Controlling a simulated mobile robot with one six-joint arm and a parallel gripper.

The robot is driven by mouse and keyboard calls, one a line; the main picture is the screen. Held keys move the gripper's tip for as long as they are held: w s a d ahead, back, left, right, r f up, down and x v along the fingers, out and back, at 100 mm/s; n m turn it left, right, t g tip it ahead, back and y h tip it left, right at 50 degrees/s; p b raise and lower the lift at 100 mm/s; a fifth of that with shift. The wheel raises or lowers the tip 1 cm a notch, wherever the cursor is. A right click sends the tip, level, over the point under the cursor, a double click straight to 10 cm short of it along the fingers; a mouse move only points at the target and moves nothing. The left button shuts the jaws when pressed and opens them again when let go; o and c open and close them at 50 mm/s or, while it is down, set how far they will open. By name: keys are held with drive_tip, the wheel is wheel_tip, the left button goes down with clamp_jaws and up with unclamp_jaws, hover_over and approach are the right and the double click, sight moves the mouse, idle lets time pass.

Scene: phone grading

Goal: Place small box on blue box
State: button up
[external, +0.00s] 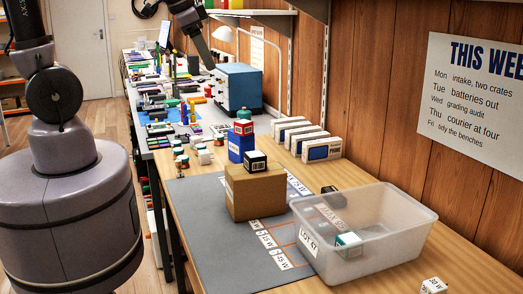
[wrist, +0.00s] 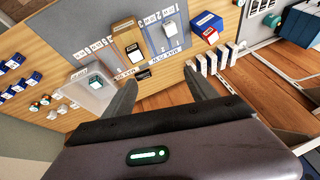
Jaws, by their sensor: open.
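An upright blue box (external: 241,144) stands on the wood bench behind a brown cardboard box (external: 255,193). A small black-and-white box (external: 256,161) rests on the cardboard box. The wrist view shows the blue box (wrist: 196,28) at upper right and the cardboard box (wrist: 123,27) at upper middle. My gripper (wrist: 162,90) is open, with nothing visible between its fingers, and apart from the boxes.
A clear bin (external: 365,255) holding a white-and-green box stands at the front right. White cartons (external: 322,150) stand in a row along the wall. A blue instrument (external: 239,88) stands farther back. The grey mat (external: 205,220) has free room in front of the cardboard box.

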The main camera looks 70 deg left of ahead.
drive_tip(key=s+d+m+t, duration=0.1)
drive_tip(key=s+d, duration=0.3)
drive_tip(key=s, duration=0.8)
drive_tip(key=shift+s+d+f+m, duration=0.2)
drive_tip(key=shift+f+m, duration=0.25)
drive_tip(key=shift+m, duration=0.45)
